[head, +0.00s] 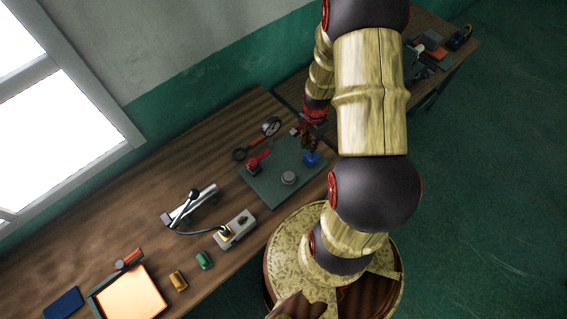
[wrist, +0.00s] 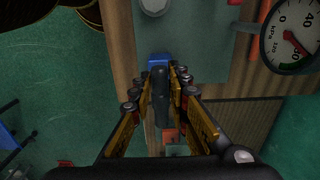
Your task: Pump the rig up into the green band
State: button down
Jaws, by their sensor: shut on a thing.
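The rig is a grey-green board (head: 265,187) on the bench. It carries a red valve-like part (head: 258,160), a grey round knob (head: 288,178) and a blue part (head: 311,159). My gripper (head: 312,135) is above the board's far right part. In the wrist view my gripper (wrist: 161,85) is shut on a dark upright handle (wrist: 160,108), with the blue part (wrist: 159,59) just beyond it. The pressure gauge (wrist: 291,38) is cut by the right edge. It has a red needle and a green patch low on the dial; I cannot read the exact value.
On the wooden bench (head: 130,225) to the left stand a metal lever device (head: 191,205), a switch box (head: 235,229), small green (head: 204,260) and yellow (head: 178,280) blocks, and a lit tray (head: 95,301). Another table (head: 457,57) with tools stands at the back right.

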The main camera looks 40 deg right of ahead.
notch_tip(320, 180, down, 4)
jog(key=b, duration=0.3)
jog(key=shift+f+b, duration=0.25)
jog(key=shift+b, duration=0.1)
jog(key=c, duration=1.7)
grip_release()
jog(key=shift+r+p, duration=2.3)
jog(key=shift+r, duration=1.25)
